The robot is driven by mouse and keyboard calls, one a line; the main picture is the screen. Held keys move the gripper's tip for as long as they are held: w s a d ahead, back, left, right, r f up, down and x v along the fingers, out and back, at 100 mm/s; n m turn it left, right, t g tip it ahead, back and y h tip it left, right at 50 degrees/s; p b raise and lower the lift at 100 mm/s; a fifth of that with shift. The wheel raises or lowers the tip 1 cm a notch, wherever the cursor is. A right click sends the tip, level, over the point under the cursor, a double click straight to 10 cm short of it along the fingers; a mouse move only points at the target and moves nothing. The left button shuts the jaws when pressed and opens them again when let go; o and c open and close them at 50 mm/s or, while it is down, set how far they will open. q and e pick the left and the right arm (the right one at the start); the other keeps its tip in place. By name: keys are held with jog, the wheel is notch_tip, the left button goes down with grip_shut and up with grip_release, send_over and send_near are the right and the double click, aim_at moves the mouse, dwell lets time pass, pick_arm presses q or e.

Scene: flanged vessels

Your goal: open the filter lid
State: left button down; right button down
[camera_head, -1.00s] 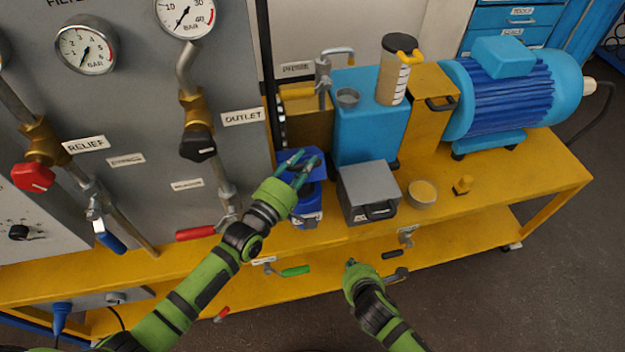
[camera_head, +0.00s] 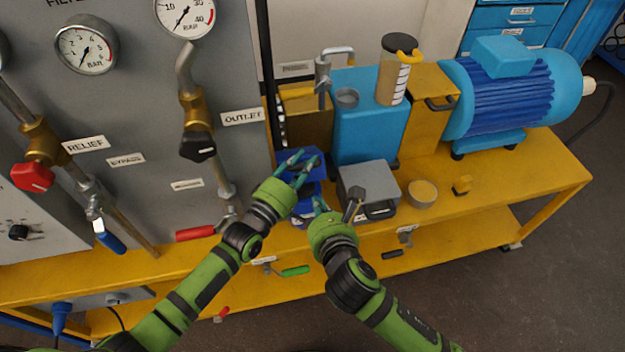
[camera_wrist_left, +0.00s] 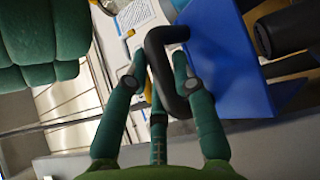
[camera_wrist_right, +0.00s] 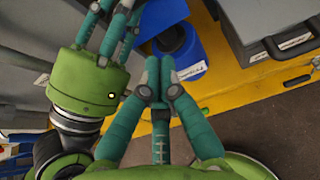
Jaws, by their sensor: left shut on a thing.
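In the right wrist view, a dark round area sits within the blue rim of the filter body (camera_wrist_right: 192,58). How far the lid is raised is unclear. My right gripper (camera_wrist_right: 159,68), fingertips together and empty, is just in front of the filter.
The grey box (camera_head: 370,182) with a black handle stands right of the filter. A small yellow-filled bowl (camera_head: 422,193) and the blue tank (camera_head: 365,130) are nearby. The valve panel (camera_head: 150,205) rises at the left. The floor in front is clear.

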pick_arm(q)
jog(key=shift+f, duration=0.15)
pick_arm(e)
jog(key=w+a, duration=0.2)
jog(key=w, duration=0.4)
jog(key=shift+w+r, duration=0.15)
jog(key=shift+r, duration=0.05)
